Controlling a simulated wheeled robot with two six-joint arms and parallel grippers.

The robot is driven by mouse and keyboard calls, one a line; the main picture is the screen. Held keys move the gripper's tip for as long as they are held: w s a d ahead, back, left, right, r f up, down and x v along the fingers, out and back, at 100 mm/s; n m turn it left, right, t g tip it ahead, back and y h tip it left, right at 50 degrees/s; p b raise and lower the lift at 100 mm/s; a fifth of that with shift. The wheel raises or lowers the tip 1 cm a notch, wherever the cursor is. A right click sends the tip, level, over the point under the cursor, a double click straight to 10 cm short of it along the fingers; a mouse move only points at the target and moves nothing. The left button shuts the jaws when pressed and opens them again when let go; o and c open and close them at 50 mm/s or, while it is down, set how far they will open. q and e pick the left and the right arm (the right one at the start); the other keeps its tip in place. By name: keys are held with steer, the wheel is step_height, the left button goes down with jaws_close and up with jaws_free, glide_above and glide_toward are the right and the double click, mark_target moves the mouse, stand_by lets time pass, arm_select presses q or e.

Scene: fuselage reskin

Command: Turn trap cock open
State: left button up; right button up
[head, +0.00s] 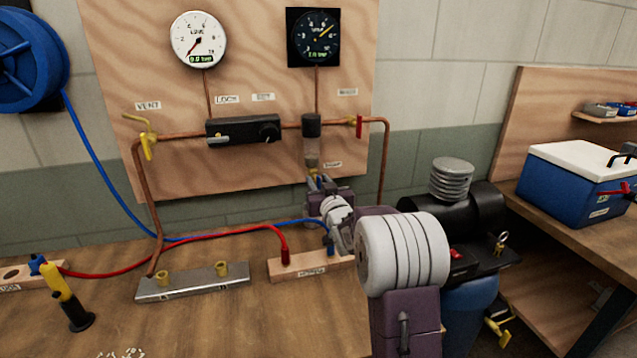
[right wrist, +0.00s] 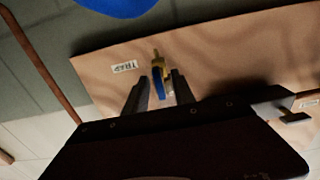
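The trap cock (right wrist: 159,76), a brass body with a blue lever, shows below the trap in the right wrist view beside the TRAP label (right wrist: 124,66). My right gripper (right wrist: 159,92) is open, with one dark finger on each side of the blue lever. A gap seems to show on both sides. In the head view the trap (head: 311,126) hangs from the copper pipe, and my right gripper (head: 318,184) is just under it. There the cock is mostly hidden, with only a bit of yellow showing. My left gripper is not in view.
The wooden board carries two gauges (head: 198,40), a yellow-handled vent valve (head: 148,146), a black box (head: 243,131) and a red-handled valve (head: 360,127). Red and blue hoses (head: 190,231) cross the bench to a wooden block (head: 300,264). A blue cooler (head: 575,185) stands right.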

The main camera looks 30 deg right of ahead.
jaws_close()
